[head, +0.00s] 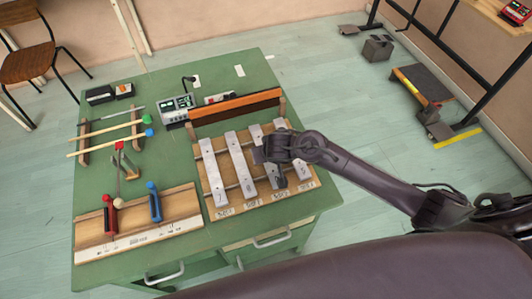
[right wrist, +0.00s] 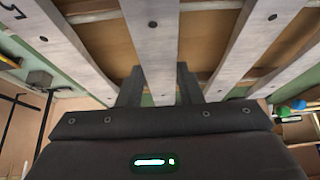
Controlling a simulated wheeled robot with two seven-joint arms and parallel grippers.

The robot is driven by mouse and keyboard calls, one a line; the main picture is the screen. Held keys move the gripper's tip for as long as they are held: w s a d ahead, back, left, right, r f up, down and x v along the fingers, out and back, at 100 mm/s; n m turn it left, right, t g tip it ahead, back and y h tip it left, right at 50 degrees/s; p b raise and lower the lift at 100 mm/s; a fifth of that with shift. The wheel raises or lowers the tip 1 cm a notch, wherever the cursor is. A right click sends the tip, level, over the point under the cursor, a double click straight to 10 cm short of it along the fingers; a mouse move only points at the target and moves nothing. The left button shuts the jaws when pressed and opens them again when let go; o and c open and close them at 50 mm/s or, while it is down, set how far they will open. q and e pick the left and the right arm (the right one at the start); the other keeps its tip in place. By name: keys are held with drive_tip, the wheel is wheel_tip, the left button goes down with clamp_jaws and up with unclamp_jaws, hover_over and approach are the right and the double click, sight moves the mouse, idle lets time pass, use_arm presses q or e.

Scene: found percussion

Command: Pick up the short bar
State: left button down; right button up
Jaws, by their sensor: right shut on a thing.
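Several pale metal bars lie side by side on a wooden frame (head: 252,204) on the green table. The first bar (head: 211,165) and second bar (head: 239,160) from the left are clear to see. My right gripper (head: 279,180) is over the right half of the frame, reaching down. In the right wrist view its two fingers (right wrist: 158,88) close on the sides of one bar (right wrist: 152,40), apparently the third from the left. Neighbouring bars (right wrist: 235,50) flank it. My arm partly hides the right-hand bars in the head view, so I cannot tell whether the held bar is raised. My left gripper is not in view.
A brown wooden rail (head: 235,107) stands behind the bars. A grey meter (head: 178,107) is at its left. Mallets on a rack (head: 83,142) and a board with red and blue handles (head: 135,228) are on the left.

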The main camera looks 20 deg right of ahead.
drive_tip(key=shift+r, duration=0.1)
drive_tip(key=shift+r, duration=0.2)
wheel_tip(320, 180, up, 20)
drive_tip(key=p, duration=0.7)
drive_tip(key=shift+f, duration=0.25)
wheel_tip(320, 180, down, 15)
drive_tip(key=b, duration=0.6)
wheel_tip(320, 180, down, 4)
drive_tip(key=shift+r, duration=0.2)
drive_tip(key=shift+f, duration=0.5)
